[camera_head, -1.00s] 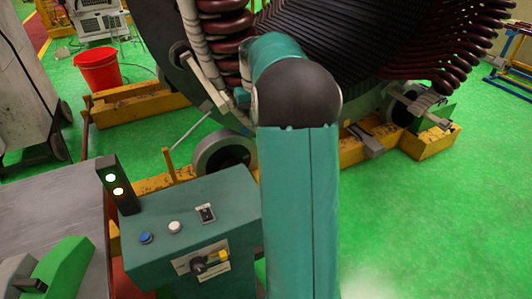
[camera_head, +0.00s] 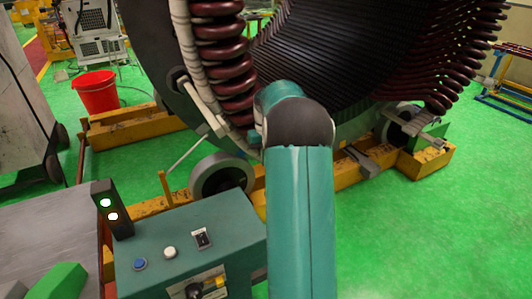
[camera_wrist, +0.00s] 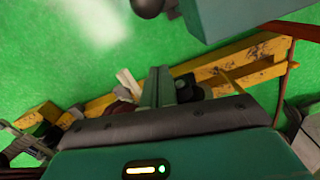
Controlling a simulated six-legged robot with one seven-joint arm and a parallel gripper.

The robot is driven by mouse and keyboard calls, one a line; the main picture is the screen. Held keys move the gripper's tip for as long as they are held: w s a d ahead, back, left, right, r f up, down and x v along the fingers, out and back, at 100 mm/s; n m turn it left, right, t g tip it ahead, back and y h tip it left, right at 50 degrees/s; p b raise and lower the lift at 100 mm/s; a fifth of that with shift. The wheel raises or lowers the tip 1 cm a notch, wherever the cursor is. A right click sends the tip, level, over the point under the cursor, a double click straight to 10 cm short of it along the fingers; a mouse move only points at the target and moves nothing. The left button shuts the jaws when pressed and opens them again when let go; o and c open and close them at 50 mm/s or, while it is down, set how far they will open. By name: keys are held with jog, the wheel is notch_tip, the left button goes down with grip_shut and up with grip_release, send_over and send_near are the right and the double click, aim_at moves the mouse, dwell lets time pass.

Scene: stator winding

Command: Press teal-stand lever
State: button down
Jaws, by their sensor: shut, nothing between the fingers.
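The teal stand (camera_head: 165,255) is at the bottom left in the head view, with a blue button, a white button, a small switch and a yellow-and-black knob. A teal block (camera_wrist: 250,15), seemingly part of this stand, is at the top right in the wrist view. A dark ball (camera_wrist: 147,7) on a short rod, which looks like the lever's end, sticks out to its left, cut by the top edge. My gripper (camera_wrist: 158,72) is shut and empty in the wrist view, below the ball and apart from it in the picture. My arm hides it in the head view.
The large stator (camera_head: 340,60) with dark red coils stands behind my arm on yellow beams (camera_head: 428,160). A signal post (camera_head: 110,210) with two lit lamps is at the stand's left corner. A red bucket (camera_head: 97,92) stands at the back left.

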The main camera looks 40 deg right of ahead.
jog(key=s+a+f, duration=0.2)
jog(key=s+f, duration=0.1)
jog(key=f, duration=0.2)
jog(key=shift+s+f, duration=0.3)
jog(key=shift+f, duration=0.1)
jog(key=shift+a, duration=0.1)
